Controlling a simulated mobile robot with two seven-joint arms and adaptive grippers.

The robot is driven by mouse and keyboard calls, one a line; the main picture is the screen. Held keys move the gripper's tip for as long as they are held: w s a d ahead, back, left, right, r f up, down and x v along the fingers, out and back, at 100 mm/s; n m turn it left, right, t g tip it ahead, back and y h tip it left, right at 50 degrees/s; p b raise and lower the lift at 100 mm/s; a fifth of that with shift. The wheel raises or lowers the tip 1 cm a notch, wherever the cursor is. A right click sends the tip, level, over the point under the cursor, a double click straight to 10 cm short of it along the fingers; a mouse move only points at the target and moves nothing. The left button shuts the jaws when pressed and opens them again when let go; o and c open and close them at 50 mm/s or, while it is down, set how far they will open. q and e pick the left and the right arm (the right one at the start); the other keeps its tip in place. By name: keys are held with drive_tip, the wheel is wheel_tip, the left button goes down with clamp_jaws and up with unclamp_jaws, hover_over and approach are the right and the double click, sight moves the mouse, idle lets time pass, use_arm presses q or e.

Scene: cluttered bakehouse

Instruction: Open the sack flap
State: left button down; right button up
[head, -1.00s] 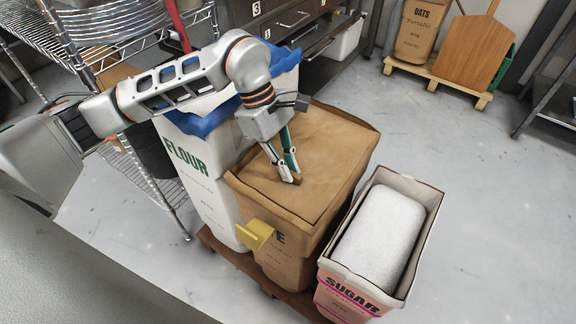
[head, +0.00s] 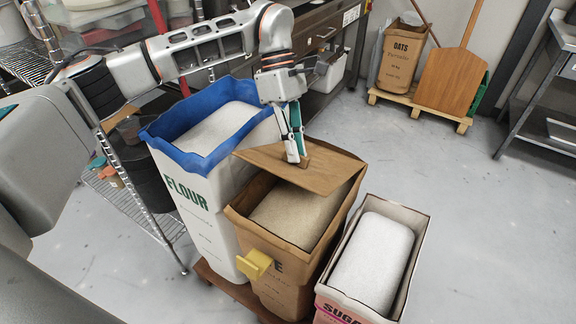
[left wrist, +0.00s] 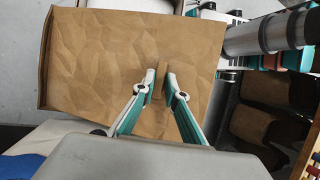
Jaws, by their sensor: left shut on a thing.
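The brown paper sack (head: 283,291) stands between the flour sack and the sugar sack. Its flap (head: 268,160) is lifted and slopes over the back part of the mouth. Pale grainy contents (head: 290,214) show in the front part. My left gripper (head: 298,162) is shut on a small brown tab (head: 303,163) on the flap. In the left wrist view the flap (left wrist: 100,65) spreads wide beyond the fingers (left wrist: 163,75), with the tab between them. The flap hides the back of the sack's mouth. My right gripper is not in view.
The open flour sack (head: 205,215) with a blue liner stands close on the left. The open sugar sack (head: 345,300) stands on the right. A yellow block (head: 254,264) is at the brown sack's front. A wire rack (head: 150,205) stands behind left. Floor at right is clear.

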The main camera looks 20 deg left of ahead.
use_arm(q)
drive_tip(key=shift+w+d+r, duration=0.15)
drive_tip(key=shift+w+r, duration=0.7)
drive_tip(key=shift+w, duration=0.2)
drive_tip(key=shift+f, duration=0.1)
